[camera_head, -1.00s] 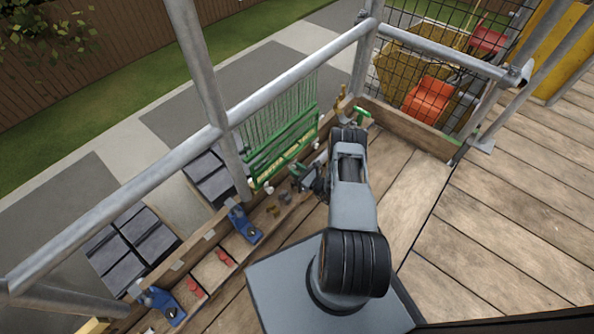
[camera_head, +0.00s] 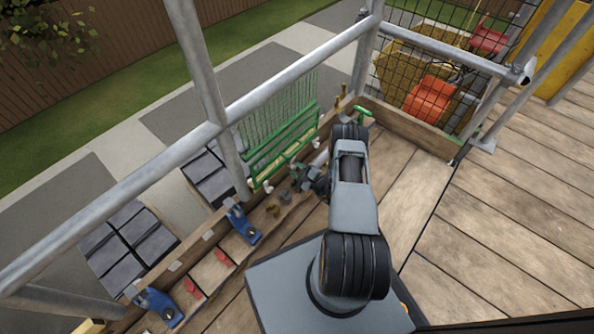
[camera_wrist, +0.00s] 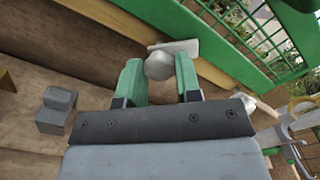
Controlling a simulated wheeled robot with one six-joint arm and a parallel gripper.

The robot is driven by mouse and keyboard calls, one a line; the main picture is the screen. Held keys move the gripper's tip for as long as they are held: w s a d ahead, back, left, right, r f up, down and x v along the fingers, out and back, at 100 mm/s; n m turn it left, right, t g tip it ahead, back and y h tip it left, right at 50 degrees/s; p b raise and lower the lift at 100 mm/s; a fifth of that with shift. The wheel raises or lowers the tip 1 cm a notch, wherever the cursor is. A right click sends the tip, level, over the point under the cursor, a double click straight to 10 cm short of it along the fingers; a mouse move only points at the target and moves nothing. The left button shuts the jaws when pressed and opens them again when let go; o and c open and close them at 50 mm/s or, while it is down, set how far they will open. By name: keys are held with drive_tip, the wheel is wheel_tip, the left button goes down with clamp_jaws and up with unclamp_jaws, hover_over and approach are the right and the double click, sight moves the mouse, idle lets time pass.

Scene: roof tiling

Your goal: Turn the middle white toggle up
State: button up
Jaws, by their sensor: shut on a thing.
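A white toggle (camera_wrist: 158,65) with a rounded end sits between the two green fingers of my gripper (camera_wrist: 159,76) in the wrist view. It comes off a pale plate (camera_wrist: 184,46) on the wooden board. My gripper is shut on this toggle. A second white toggle (camera_wrist: 245,101) shows at the right of the wrist view. In the head view my gripper (camera_head: 299,178) is at the board below the green rack, and the toggle it holds is hidden. White toggles also show there at the left (camera_head: 268,187) and right (camera_head: 315,142).
The green rack (camera_head: 285,145) stands just behind the toggles. Blue clamps (camera_head: 241,225), red pieces (camera_head: 223,257) and small brown knobs (camera_head: 272,209) line the board to the left. A grey block (camera_wrist: 57,110) stands left of my gripper. Scaffold rails (camera_head: 300,77) cross above. The deck at right is clear.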

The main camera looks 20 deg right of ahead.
drive_tip(key=n, duration=0.4)
drive_tip(key=shift+f+n+b, duration=0.1)
drive_tip(key=shift+n+b, duration=0.2)
drive_tip(key=shift+b, duration=0.05)
drive_tip(key=shift+d+n+b, duration=0.1)
drive_tip(key=shift+n+b, duration=0.2)
drive_tip(key=shift+n, duration=1.9)
drive_tip(key=o, duration=0.7)
drive_tip(key=shift+s, duration=0.1)
drive_tip(key=shift+c, duration=0.2)
drive_tip(key=shift+o, duration=1.3)
